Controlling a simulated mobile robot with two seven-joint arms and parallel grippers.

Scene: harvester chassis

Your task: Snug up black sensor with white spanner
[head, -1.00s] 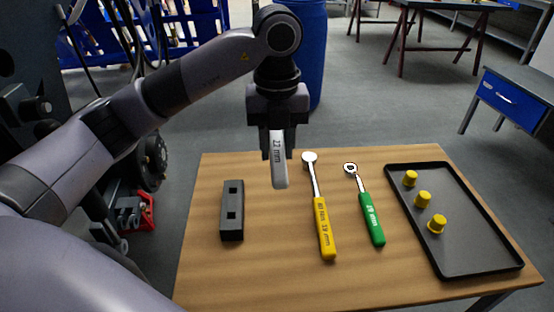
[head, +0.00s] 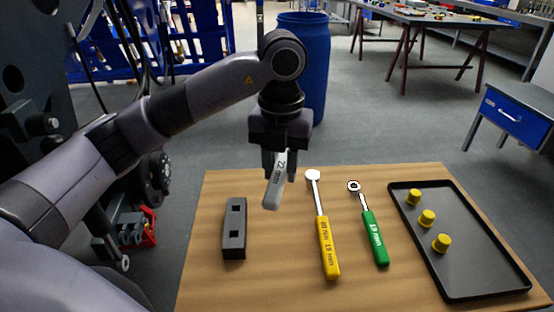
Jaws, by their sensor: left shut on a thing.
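The white spanner (head: 274,187), marked 22 mm, hangs below my left gripper (head: 279,165). The gripper is shut on it and holds it above the wooden table, tilted with its lower end to the left. The spanner's upper end is hidden by the gripper. I cannot make out the black sensor; dark machinery (head: 40,125) stands at the left, partly behind my left arm. My right gripper is not in view.
On the table (head: 285,285) lie a black block with square holes (head: 234,228), a yellow-handled tool (head: 327,245) and a green-handled spanner (head: 375,238). A black tray (head: 475,285) holds yellow caps (head: 427,218). A blue barrel (head: 305,60) stands behind.

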